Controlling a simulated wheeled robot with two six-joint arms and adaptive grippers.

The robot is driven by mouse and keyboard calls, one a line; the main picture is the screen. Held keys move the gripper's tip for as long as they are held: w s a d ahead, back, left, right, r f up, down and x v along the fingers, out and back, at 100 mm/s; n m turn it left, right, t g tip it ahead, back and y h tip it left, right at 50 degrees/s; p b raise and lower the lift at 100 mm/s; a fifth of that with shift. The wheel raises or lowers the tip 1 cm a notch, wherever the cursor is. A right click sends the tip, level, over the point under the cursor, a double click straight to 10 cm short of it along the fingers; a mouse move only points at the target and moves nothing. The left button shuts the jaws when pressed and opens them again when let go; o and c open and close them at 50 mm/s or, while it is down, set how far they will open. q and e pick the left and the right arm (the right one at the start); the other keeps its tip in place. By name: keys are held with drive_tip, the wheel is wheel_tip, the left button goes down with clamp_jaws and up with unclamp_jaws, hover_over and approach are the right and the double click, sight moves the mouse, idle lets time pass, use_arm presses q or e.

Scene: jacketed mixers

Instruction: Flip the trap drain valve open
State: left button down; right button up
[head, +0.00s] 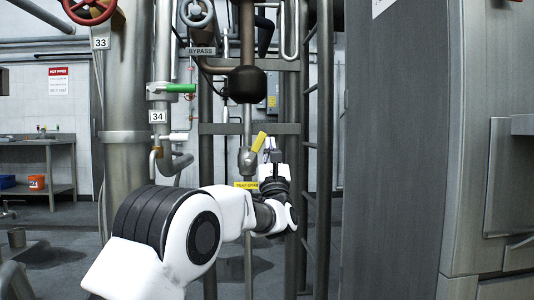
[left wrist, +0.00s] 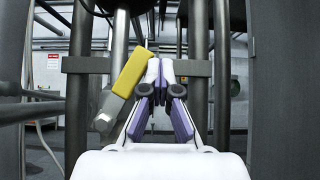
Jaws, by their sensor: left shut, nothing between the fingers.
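The trap drain valve (head: 246,161) sits on a thin vertical pipe below a dark bulb-shaped trap (head: 247,84). Its yellow lever (head: 258,142) is tilted up and to the right. A yellow label (head: 246,185) is under the valve. In the left wrist view the yellow lever (left wrist: 130,72) lies just left of the fingertips, with the grey valve body (left wrist: 107,112) below it. My left gripper (head: 270,148) is shut and empty, close to the lever's right side; it also shows in the left wrist view (left wrist: 160,66). Whether it touches the lever I cannot tell. My right gripper is not in view.
A valve with a green handle (head: 181,88) is at the left, above tag 34. A red handwheel (head: 89,8) and the bypass handwheel (head: 197,12) are higher up. Vertical frame posts (head: 324,120) stand close on the right, then a large grey cabinet (head: 405,150).

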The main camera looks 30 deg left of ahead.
use_arm(q)
drive_tip(key=shift+s+a+r+n+g+y+b, duration=0.15)
drive_tip(key=shift+a+r+n+g+y+b, duration=0.15)
drive_tip(key=shift+n+g+y, duration=1.15)
drive_tip(key=shift+s+a+r+n+g+y+b, duration=0.25)
drive_tip(key=shift+n+g+y, duration=0.6)
drive_tip(key=shift+n, duration=1.15)
drive_tip(key=shift+s+a+r+n+g+y+b, duration=0.15)
drive_tip(key=shift+a+r+n+g+y, duration=0.2)
drive_tip(key=shift+n+g+y, duration=1.1)
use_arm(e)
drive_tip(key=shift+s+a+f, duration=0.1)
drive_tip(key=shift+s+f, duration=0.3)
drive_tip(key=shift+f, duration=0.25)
use_arm(q)
drive_tip(key=shift+n+h, duration=0.3)
drive_tip(key=shift+h, duration=0.25)
drive_tip(key=shift+t, duration=0.25)
